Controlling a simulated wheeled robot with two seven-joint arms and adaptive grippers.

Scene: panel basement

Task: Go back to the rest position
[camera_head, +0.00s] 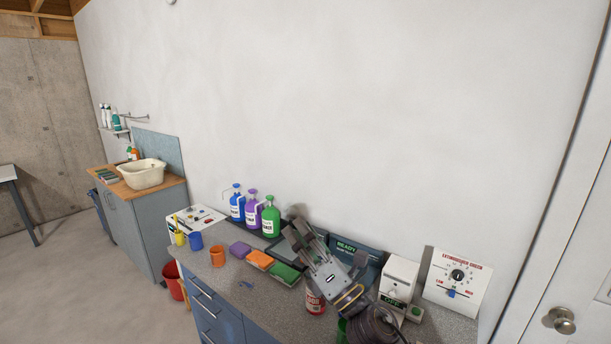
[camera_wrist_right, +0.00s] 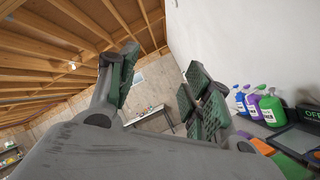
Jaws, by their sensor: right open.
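My left gripper is not in view.
Blue, purple and green bottles (camera_head: 253,213) stand left of my right gripper. Sponges (camera_head: 259,260), an orange cup (camera_head: 217,256) and a red can (camera_head: 314,299) are on the counter. A white box (camera_head: 399,279) and a dial panel (camera_head: 456,281) stand right.

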